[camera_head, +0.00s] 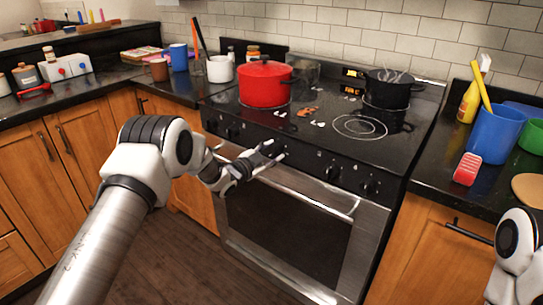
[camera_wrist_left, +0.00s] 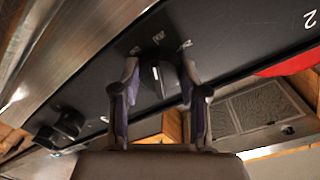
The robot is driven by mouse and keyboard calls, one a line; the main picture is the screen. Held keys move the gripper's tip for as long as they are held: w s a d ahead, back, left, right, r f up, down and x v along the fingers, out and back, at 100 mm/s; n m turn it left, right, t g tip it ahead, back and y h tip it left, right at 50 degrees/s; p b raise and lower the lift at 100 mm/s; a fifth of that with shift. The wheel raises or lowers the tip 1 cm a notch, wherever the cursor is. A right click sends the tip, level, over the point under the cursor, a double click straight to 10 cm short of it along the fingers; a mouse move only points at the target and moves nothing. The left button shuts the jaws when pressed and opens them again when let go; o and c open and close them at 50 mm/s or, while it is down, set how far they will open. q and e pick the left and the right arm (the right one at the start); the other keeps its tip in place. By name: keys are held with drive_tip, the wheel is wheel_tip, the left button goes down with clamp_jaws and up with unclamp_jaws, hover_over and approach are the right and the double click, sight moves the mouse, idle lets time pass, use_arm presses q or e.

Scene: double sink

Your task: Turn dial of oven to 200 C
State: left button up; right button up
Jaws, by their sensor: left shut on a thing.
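The oven (camera_head: 290,222) stands in the middle of the head view, with a row of black dials along its front panel. My left gripper (camera_head: 276,150) is at the middle of this panel. In the left wrist view my left gripper (camera_wrist_left: 159,72) has its fingers on either side of one black dial (camera_wrist_left: 157,82) and is shut on it. The dial carries a pale pointer line. In the head view the gripper hides this dial. My right gripper is out of view.
Other dials (camera_head: 333,172) sit to the right on the panel. The oven door handle (camera_head: 300,190) runs just below. A red pot (camera_head: 265,83) and a black pot (camera_head: 388,90) stand on the hob. A blue cup (camera_head: 495,133) is on the right counter.

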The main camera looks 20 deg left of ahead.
use_arm(q)
drive_tip(key=shift+r+m, duration=0.1)
drive_tip(key=shift+m, duration=0.2)
drive_tip(key=o, duration=1.1)
drive_tip(key=shift+o, duration=0.2)
drive_tip(key=shift+s+a, duration=0.15)
drive_tip(key=shift+s, duration=0.1)
drive_tip(key=v, duration=1.1)
drive_tip(key=shift+s, duration=0.25)
